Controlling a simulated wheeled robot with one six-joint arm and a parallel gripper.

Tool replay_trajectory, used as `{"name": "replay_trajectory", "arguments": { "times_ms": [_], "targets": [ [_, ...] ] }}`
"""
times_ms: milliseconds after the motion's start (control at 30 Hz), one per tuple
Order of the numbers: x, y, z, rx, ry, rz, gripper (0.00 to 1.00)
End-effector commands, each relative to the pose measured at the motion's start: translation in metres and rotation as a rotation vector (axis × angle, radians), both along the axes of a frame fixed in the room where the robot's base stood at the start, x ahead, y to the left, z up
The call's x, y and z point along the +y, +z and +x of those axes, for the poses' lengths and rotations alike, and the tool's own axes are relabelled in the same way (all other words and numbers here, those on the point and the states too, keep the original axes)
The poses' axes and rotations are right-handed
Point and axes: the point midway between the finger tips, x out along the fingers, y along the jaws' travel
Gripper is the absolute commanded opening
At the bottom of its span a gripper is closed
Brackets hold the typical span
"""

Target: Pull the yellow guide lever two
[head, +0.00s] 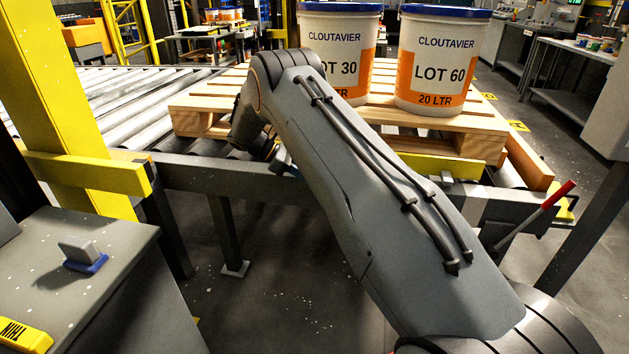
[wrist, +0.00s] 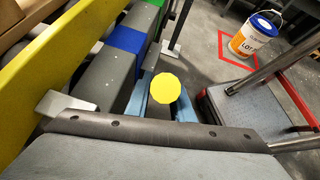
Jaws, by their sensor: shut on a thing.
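In the wrist view, the round yellow knob of the yellow guide lever (wrist: 164,88) sits between the two blue-grey fingers of my gripper (wrist: 163,104). My gripper is shut on the lever, with the knob facing the camera. The lever's shaft is hidden below the knob. In the head view, my arm covers most of the gripper and the lever, in front of the conveyor's near rail.
A wooden pallet (head: 475,143) on the roller conveyor (head: 120,100) bears the LOT 30 pail (head: 356,75) and LOT 60 pail (head: 435,60). A red-handled lever (head: 538,210) stands at right. A yellow bar (wrist: 75,65) runs close beside the gripper. Another pail (wrist: 255,36) stands on the floor.

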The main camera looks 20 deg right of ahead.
Motion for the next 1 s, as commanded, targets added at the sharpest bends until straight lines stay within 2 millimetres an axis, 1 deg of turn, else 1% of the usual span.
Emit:
{"name": "replay_trajectory", "arguments": {
  "times_ms": [33,400,433,500,533,800,867,1000],
  "targets": [
    [0.001,-0.003,0.001,-0.001,0.006,0.000,0.00],
    [0.008,-0.005,0.003,-0.001,0.016,0.003,0.00],
    [0.009,-0.005,0.003,-0.002,0.016,0.003,0.26],
    [0.009,-0.005,0.002,-0.001,0.016,0.002,0.38],
    [0.008,-0.004,0.002,-0.001,0.014,0.002,0.39],
    [0.004,-0.002,0.001,0.000,0.006,0.001,0.39],
    [0.006,-0.001,0.003,0.000,0.007,0.001,0.39],
    [0.019,0.008,0.010,-0.003,0.009,0.000,0.39]
  ]
}}
